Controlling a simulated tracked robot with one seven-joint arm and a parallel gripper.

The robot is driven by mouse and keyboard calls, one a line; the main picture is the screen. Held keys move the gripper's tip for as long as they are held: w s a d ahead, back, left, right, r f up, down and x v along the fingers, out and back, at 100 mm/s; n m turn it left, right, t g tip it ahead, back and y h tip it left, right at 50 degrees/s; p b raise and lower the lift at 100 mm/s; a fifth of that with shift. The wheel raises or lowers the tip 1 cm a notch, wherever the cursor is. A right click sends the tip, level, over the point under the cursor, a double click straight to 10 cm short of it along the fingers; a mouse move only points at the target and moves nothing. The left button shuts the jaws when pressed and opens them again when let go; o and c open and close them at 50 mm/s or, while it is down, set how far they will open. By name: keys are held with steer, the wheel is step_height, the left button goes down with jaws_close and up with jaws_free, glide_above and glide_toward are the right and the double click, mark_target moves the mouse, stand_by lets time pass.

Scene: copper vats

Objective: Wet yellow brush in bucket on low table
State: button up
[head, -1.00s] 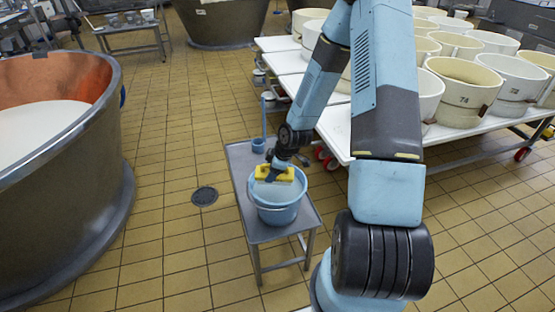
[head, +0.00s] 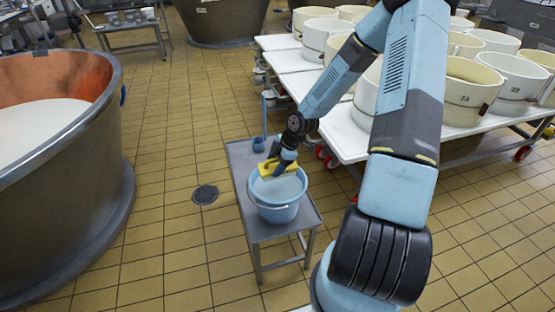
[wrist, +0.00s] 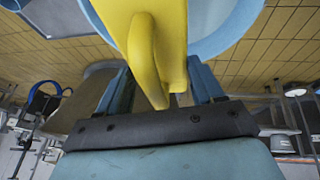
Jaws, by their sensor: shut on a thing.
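My gripper (head: 281,167) is shut on the yellow brush (head: 267,168) at the back-left rim of the light blue bucket (head: 278,213). The brush is tilted, and its lower part is hidden by the gripper and bucket. In the wrist view the brush's yellow handle (wrist: 150,45) comes down between the fingers of my gripper (wrist: 165,88), with the bucket (wrist: 220,30) behind it. The bucket stands upright on the grey low table (head: 239,160) and holds pale liquid. I cannot tell whether the bristles touch the liquid.
A small blue holder (head: 258,145) with an upright handle stands at the table's back. A large copper vat (head: 75,190) is at the left. White tables with many round moulds (head: 465,95) are at the right. A floor drain (head: 205,194) lies left of the table; tiles there are clear.

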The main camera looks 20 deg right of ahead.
step_height(320, 180, down, 10)
steer(key=shift+f, duration=0.2)
stand_by(0.6)
stand_by(0.8)
step_height(320, 180, up, 12)
steer(key=shift+r, duration=0.25)
stand_by(0.4)
